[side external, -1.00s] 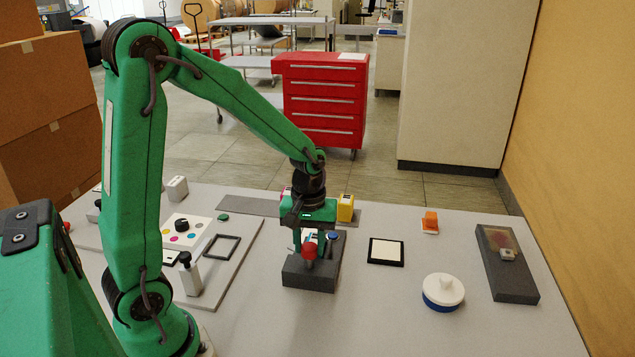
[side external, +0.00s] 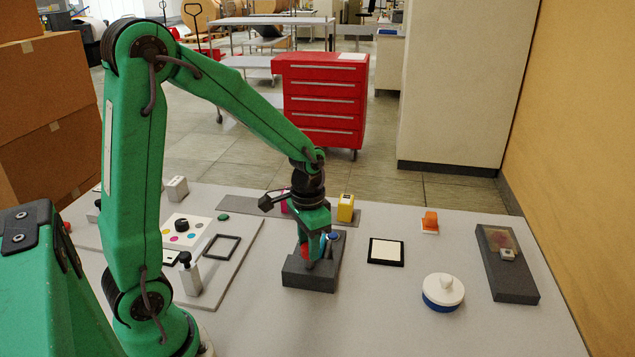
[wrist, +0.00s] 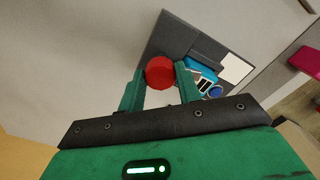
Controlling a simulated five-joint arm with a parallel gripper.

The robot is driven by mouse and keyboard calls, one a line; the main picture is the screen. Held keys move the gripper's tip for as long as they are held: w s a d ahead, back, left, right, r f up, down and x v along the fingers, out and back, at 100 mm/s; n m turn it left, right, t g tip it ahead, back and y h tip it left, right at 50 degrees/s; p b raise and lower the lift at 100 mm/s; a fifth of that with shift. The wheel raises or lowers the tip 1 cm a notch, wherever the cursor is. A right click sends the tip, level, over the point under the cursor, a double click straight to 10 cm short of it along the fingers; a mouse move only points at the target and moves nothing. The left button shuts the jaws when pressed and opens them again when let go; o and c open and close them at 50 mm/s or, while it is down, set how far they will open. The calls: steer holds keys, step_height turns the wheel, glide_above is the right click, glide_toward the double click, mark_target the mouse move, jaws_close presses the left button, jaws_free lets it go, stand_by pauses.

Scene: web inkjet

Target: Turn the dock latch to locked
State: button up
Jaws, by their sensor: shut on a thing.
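The dock (side external: 308,279) is a dark grey block on the table in the side view. It also shows in the wrist view (wrist: 170,38). A red round latch knob (wrist: 160,70) is on the dock, with a blue part (wrist: 202,76) beside it. My gripper (wrist: 160,82) is shut on the red knob, with one green finger on each side. In the side view my gripper (side external: 312,246) is low over the dock and hides much of the knob (side external: 305,252). The exact latch position cannot be told.
Left of the dock are a square black frame (side external: 221,247) and a dark-knobbed post (side external: 190,275). Right of it are a black-edged white pad (side external: 386,251), a white-lidded round pot (side external: 443,291) and a long grey block (side external: 507,265). A yellow block (side external: 346,207) stands behind.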

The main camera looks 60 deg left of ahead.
steer(key=shift+m, duration=1.4)
steer(key=o, duration=1)
steer(key=shift+c, duration=0.2)
steer(key=shift+r, duration=0.1)
steer(key=shift+r, duration=3.85)
steer(key=shift+r, duration=0.1)
